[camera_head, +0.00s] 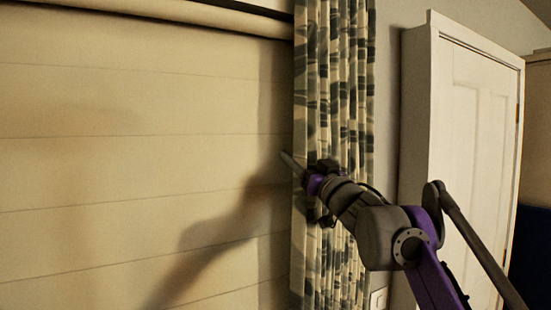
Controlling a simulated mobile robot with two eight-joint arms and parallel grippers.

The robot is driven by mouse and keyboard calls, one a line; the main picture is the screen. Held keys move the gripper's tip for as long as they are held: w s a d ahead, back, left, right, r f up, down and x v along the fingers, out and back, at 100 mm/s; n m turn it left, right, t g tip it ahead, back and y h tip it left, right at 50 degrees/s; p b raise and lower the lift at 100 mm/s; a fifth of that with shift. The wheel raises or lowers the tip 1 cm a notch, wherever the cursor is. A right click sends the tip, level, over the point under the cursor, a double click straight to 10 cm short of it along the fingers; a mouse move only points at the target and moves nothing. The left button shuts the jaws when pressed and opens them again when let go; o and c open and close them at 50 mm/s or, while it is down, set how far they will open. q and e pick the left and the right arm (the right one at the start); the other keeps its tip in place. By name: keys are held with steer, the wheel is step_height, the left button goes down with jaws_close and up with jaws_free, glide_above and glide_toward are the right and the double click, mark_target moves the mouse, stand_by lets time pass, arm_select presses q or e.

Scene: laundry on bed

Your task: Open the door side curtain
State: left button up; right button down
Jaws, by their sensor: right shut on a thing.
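The door side curtain (333,75) is a cream cloth with a dark blue-grey pattern. It hangs in gathered vertical folds at the right edge of the wide window blind. My right gripper (300,172) is at the curtain's left edge, about halfway down the picture, and is shut on the curtain cloth. The gripper and forearm cover part of the curtain, so the exact grip is partly hidden. My left gripper is not in view.
A pale horizontally lined blind (130,120) covers the window at left, with my arm's shadow on it. A white panelled door (470,125) in its frame stands to the right of the curtain. A small wall switch (378,299) sits low between them.

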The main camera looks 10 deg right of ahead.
steer(key=shift+w+d, duration=0.35)
steer(key=shift+d, duration=0.55)
steer(key=shift+w+d, duration=0.35)
steer(key=shift+d, duration=0.55)
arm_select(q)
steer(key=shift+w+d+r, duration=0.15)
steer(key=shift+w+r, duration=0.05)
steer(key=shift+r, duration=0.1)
arm_select(e)
steer(key=shift+c, duration=1.2)
jaws_free()
steer(key=shift+a, duration=0.1)
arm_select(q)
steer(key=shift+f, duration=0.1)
arm_select(e)
steer(key=shift+s+f, duration=0.2)
steer(key=shift+s, duration=0.05)
arm_select(q)
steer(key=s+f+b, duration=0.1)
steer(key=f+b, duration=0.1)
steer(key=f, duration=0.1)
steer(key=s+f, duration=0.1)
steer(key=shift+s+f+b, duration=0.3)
steer(key=shift+b, duration=0.1)
arm_select(e)
glide_toward(313, 159)
steer(key=w, duration=0.1)
steer(key=w+d, duration=0.1)
steer(key=w, duration=0.1)
steer(key=shift+f, duration=0.15)
